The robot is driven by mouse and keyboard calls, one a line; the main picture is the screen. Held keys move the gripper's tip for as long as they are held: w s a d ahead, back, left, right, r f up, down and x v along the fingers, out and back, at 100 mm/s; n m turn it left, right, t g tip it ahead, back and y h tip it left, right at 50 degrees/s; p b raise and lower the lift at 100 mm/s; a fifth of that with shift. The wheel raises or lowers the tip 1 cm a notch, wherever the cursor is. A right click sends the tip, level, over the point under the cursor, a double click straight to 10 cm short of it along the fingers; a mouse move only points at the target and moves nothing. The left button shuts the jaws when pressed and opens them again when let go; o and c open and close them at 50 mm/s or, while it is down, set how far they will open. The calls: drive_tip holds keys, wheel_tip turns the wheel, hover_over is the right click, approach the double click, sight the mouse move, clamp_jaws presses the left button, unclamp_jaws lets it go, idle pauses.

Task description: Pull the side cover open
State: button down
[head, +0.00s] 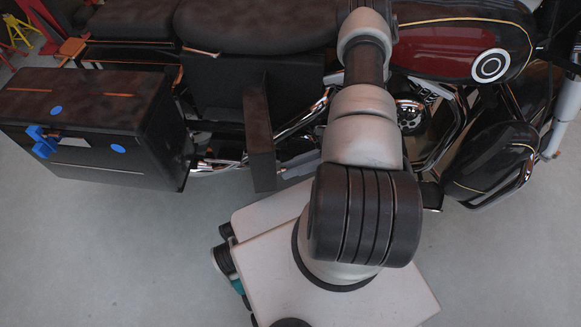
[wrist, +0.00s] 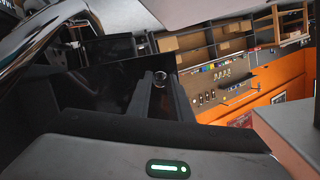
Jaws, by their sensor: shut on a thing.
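The side cover (head: 260,140) is a dark, flat panel on the motorcycle's near side, below the seat. In the head view it stands out from the bike at an angle, with a dark recess (head: 213,95) beside it. My gripper is hidden behind my arm in the head view. In the wrist view my gripper's dark fingers (wrist: 157,88) are close together, against dark bodywork. They are shut on what looks like part of the side cover; the exact contact is hard to make out in the dark.
A black pannier (head: 95,110) with blue dots and a blue latch sits at the left. The red and black tank (head: 460,45) and chrome engine guards are at the right. Grey floor (head: 110,250) is free at the lower left. Workshop shelves (wrist: 215,40) stand beyond.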

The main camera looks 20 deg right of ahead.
idle(0.3)
drive_tip(key=c, duration=1.6)
unclamp_jaws()
drive_tip(key=p+v, duration=0.1)
drive_tip(key=v, duration=1.1)
drive_tip(key=shift+s, duration=0.1)
